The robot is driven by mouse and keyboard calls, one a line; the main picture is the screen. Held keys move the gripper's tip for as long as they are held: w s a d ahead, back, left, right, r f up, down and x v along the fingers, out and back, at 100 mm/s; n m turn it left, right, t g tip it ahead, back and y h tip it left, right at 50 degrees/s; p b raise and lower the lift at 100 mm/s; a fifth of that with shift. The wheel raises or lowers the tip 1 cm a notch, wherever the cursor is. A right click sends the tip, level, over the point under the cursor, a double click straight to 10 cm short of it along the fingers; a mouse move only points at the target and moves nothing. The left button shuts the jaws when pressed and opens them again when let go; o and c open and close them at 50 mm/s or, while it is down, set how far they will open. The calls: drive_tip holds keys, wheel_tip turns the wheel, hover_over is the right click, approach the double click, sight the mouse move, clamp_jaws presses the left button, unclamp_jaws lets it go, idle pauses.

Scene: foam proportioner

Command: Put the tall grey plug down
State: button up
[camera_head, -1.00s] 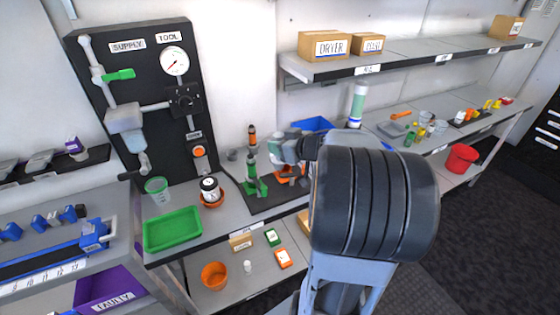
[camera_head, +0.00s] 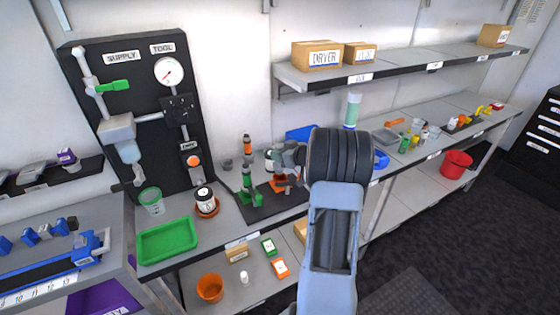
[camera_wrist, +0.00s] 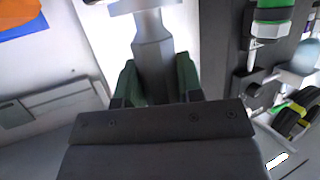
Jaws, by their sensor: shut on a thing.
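The tall grey plug (camera_wrist: 153,60) stands between the two dark green fingers of my gripper (camera_wrist: 157,82) in the wrist view. The fingers are shut on it, one on each side. Its faceted grey body widens into a broader part at the top edge of the picture; its lower end is hidden behind my gripper's dark body. I cannot make out the plug there.
A black mat (camera_head: 262,212) bears a green-based fitting (camera_head: 247,187) and an orange-based one (camera_head: 279,184). A green tray (camera_head: 167,241), a jar (camera_head: 204,197) and a clear cup (camera_head: 151,200) stand left. The supply panel (camera_head: 135,110) rises behind. A shelf (camera_head: 400,66) overhangs the right.

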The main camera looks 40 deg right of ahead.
wheel_tip(320, 180, down, 3)
drive_tip(key=shift+f, duration=0.1)
drive_tip(key=o, duration=1)
drive_tip(key=v, duration=1.1)
drive_tip(key=w+a+r+m+g+h, duration=0.2)
drive_tip(key=a+r+m+h, duration=0.2)
drive_tip(key=a+r+h, duration=0.5)
drive_tip(key=s+a+f+g+y, duration=0.1)
drive_tip(key=s+a+f+g, duration=0.1)
drive_tip(key=s+a, duration=0.3)
drive_tip(key=s+a+f+g+y, duration=0.2)
drive_tip(key=s+a+g, duration=0.1)
drive_tip(key=s+a, duration=0.3)
drive_tip(key=s+a+f+n+g+y, duration=0.1)
drive_tip(key=s+a+f+g+y, duration=0.1)
drive_tip(key=s+a, duration=0.4)
drive_tip(key=shift+a+f+g+b, duration=0.15)
drive_tip(key=shift+a+g+b, duration=0.25)
drive_tip(key=shift+a, duration=1.4)
